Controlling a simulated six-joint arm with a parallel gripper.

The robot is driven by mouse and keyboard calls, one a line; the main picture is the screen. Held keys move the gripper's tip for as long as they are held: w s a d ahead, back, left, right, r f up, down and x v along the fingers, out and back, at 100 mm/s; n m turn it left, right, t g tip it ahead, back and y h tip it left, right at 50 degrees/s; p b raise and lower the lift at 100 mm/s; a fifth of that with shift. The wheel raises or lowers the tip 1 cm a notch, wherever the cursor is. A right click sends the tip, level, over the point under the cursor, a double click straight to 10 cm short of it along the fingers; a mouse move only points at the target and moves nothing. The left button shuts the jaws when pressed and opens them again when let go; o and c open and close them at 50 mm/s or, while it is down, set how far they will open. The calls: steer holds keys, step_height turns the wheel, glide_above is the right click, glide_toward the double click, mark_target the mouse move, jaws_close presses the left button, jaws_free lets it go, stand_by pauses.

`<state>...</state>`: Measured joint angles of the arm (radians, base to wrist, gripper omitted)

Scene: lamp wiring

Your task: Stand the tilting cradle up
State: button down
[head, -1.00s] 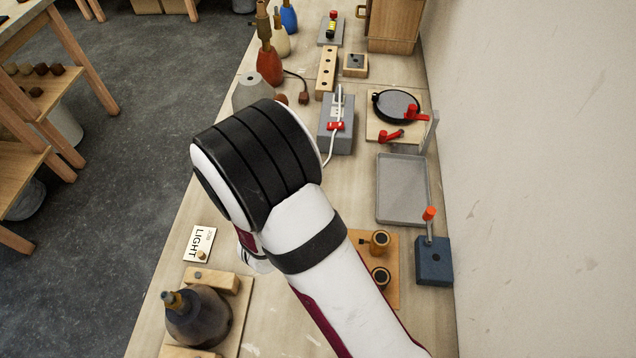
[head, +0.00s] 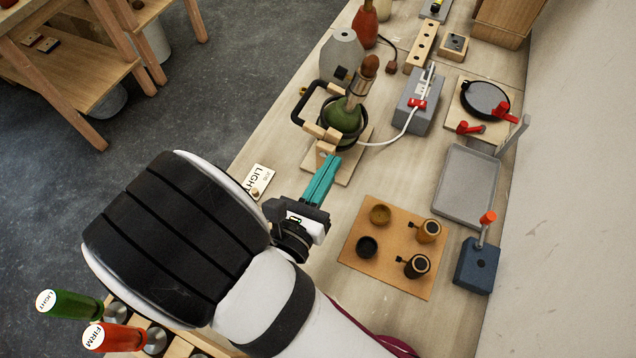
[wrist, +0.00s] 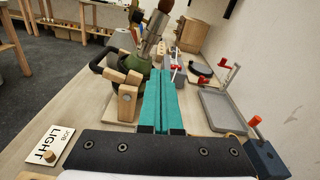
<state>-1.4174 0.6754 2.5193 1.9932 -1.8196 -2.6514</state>
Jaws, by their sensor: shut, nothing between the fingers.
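The tilting cradle (head: 320,133), with wooden blocks and a black loop handle, stands on a wooden base board (head: 352,165). It holds a green lamp body (head: 343,116), whose metal neck and brown top lean up and to the right in the head view. My gripper (head: 332,158) has teal fingers shut together with nothing between them. The fingertips are close to the front wooden blocks of the cradle. In the wrist view, the fingers (wrist: 160,72) point forward just right of the cradle's blocks (wrist: 127,95) and hide part of the base. I cannot tell whether they touch it.
A JOB LIGHT card (head: 258,180) lies left of my gripper. A grey outlet box (head: 408,105) with a white cord stands right of the cradle. An orange board (head: 390,285) with small sockets, a grey tray (head: 467,186) and a blue switch box (head: 478,265) are further right.

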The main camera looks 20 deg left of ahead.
steer(key=s, duration=0.4)
steer(key=w+a+r+m+y, duration=0.1)
steer(key=w+a+r+y, duration=0.1)
steer(key=w+a+y, duration=0.3)
steer(key=w+a+r+y, duration=0.1)
steer(key=w+a+r, duration=0.2)
steer(key=a, duration=0.5)
steer(key=w+a+r+n+g+y, duration=0.3)
steer(key=w+r+n+y, duration=0.1)
steer(key=r+y, duration=0.45)
steer(key=w+a+r+n+g+y, duration=0.3)
steer(key=w+r+n+y, duration=0.15)
steer(key=r+y, duration=0.4)
steer(key=w+d+f+n+g+h, duration=0.2)
steer(key=d+n+g+h, duration=0.15)
steer(key=d, duration=0.65)
steer(key=w+d+f+n+g+h, duration=0.25)
steer(key=d+g+h, duration=0.2)
steer(key=d, duration=0.65)
steer(key=w+d+f+n+g+h, duration=0.1)
steer(key=d+f+n+g+h, duration=0.3)
steer(key=d, duration=0.6)
steer(key=a+r+x, duration=0.1)
steer(key=x, duration=0.7)
steer(key=shift+w+a+m+t, duration=0.2)
steer(key=shift+w+m+t, duration=0.15)
steer(key=shift+m+t, duration=0.1)
